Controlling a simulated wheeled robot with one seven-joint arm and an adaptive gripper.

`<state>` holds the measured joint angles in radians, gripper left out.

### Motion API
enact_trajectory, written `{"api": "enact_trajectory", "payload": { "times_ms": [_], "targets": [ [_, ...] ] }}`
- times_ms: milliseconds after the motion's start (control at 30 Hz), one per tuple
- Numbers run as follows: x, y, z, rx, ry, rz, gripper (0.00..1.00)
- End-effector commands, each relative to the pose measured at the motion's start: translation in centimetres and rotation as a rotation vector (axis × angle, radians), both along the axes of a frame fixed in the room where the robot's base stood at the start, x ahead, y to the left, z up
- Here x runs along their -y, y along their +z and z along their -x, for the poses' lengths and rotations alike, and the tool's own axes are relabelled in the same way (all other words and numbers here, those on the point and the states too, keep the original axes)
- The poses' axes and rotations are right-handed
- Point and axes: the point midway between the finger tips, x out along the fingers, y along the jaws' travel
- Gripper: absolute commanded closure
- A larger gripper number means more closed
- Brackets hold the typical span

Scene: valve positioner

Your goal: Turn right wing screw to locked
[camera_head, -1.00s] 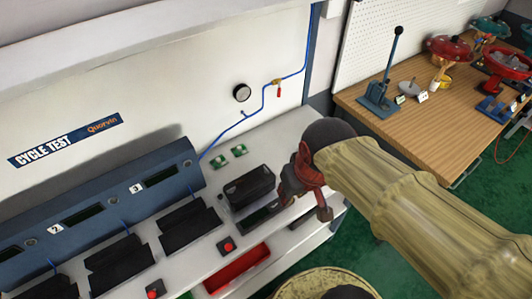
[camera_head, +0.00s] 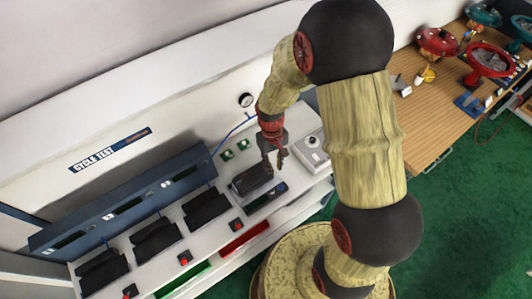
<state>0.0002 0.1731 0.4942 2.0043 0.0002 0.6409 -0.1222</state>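A dark box-shaped unit (camera_head: 250,180), probably the valve positioner, sits on the white bench near its right end. A dark panel (camera_head: 264,197) lies along its front side. My gripper (camera_head: 275,160) points down at the box's right end, beside or just above it. I cannot tell whether it touches.
A pale box with a round knob (camera_head: 312,146) stands right of my gripper, close to my arm. Several black trays (camera_head: 206,207) and red buttons (camera_head: 236,225) line the bench to the left. Green parts (camera_head: 228,155) lie behind. A wooden table (camera_head: 425,110) holds valves at right.

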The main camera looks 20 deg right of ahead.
Motion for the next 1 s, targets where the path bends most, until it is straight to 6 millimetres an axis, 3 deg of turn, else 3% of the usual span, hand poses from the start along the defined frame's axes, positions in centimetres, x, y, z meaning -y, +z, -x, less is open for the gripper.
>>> {"api": "enact_trajectory", "payload": {
  "times_ms": [167, 233, 300, 467, 800, 1000],
  "targets": [
    [0.0, -4.0, -3.4, 0.038, 0.062, -0.009, 0.77],
    [0.0, -4.0, -6.3, 0.111, 0.093, -0.010, 0.77],
    [0.0, -3.8, -7.8, 0.153, 0.117, -0.011, 0.77],
    [0.0, -4.6, -8.1, 0.169, 0.145, -0.012, 0.77],
    [0.0, -9.5, -8.1, 0.169, 0.143, -0.012, 0.77],
    [0.0, -11.2, -8.1, 0.170, 0.143, -0.012, 0.77]
  ]
}}
